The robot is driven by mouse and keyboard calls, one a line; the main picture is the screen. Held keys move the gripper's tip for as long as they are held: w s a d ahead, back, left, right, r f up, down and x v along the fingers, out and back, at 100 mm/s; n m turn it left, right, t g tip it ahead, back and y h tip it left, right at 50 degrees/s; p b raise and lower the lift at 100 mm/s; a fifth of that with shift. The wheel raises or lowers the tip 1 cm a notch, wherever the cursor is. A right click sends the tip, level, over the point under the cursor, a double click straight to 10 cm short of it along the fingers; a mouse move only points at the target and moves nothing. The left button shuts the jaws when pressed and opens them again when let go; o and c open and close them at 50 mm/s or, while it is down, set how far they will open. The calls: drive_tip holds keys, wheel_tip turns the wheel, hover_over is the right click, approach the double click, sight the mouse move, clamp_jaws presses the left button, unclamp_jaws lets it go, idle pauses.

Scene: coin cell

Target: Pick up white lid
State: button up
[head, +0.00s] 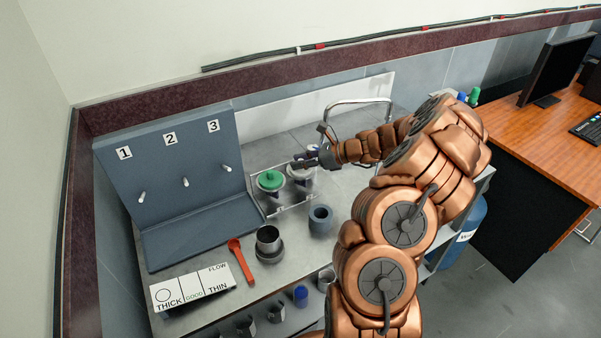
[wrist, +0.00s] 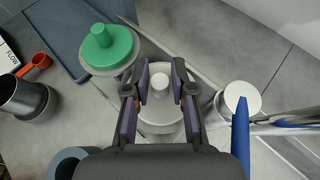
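The white lid with its round knob (wrist: 160,86) sits on a metal container in the middle of the wrist view. In the head view the white lid (head: 297,171) shows beside the green lid, partly hidden by my gripper. My gripper (wrist: 160,80) is over the white lid, its two fingers apart on either side of the knob. A small gap seems to show between the fingers and the knob. In the head view my gripper (head: 316,162) reaches in from the right.
A green lid (wrist: 107,46) on a container stands just left of the white lid. A white-topped round object (wrist: 240,98) and a blue item (wrist: 240,135) are close on the right. A metal cup (head: 268,240), a grey ring-shaped piece (head: 320,219) and a red spoon (head: 240,260) stand nearer the front.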

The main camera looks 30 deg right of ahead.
clamp_jaws()
